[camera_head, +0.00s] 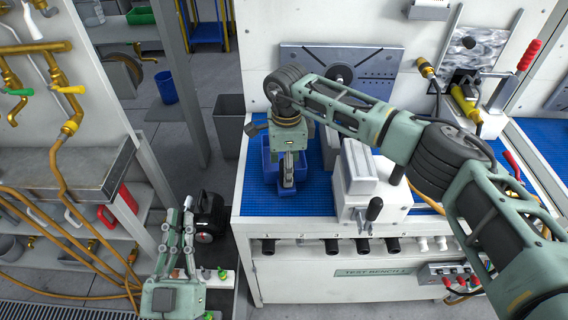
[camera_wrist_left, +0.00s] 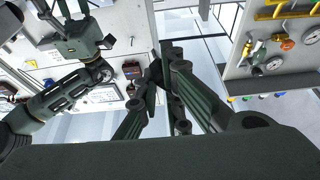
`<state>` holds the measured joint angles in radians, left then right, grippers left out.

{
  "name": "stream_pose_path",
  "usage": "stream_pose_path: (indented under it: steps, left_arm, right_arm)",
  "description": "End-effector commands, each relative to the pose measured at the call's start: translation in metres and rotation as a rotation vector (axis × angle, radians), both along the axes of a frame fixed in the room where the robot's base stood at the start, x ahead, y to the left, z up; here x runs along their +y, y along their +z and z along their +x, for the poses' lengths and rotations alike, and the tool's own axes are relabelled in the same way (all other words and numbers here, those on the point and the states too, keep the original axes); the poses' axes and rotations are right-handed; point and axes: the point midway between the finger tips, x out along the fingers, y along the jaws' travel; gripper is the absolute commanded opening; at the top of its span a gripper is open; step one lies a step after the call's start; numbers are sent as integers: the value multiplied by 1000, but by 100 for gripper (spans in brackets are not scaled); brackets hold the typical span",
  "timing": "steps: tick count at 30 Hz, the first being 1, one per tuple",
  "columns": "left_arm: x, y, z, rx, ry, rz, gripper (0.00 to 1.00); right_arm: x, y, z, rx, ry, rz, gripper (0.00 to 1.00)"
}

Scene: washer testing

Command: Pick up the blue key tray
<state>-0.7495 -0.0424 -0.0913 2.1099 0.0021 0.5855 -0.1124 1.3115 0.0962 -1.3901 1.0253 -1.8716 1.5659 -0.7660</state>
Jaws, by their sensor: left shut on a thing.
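The blue key tray (camera_head: 268,168) stands on the blue bench mat, left of a grey-white fixture. My right gripper (camera_head: 287,178) points down at the tray and covers part of it. Its fingertips are close to the tray, but I cannot see whether they grip its wall. My left gripper (camera_head: 182,215) is low at the left, well away from the tray, with its fingers pointing up. In the left wrist view its fingers (camera_wrist_left: 163,75) come close together. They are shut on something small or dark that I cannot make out.
The grey-white fixture (camera_head: 362,190) with a black knob stands right of the tray. A grey plate (camera_head: 340,68) is on the back panel. A shelf with yellow pipes (camera_head: 60,130) is at the left. A black round device (camera_head: 208,218) sits behind my left gripper.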

Motion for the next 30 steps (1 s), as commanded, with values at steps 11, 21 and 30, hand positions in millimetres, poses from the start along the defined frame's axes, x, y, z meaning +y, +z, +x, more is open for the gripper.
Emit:
stream_pose_path:
  steps: [11, 21, 30]
  left_arm:
    - [0, 18, 0, 0, 0, 0, 0]
    - [0, 17, 0, 0, 0, 0, 0]
    - [0, 18, 0, -1, 0, 0, 0]
  right_arm:
    - [0, -36, -1, 1, -1, 0, 56]
    - [0, -36, -1, 0, 0, 0, 39]
    - [0, -36, -1, 0, 0, 0, 12]
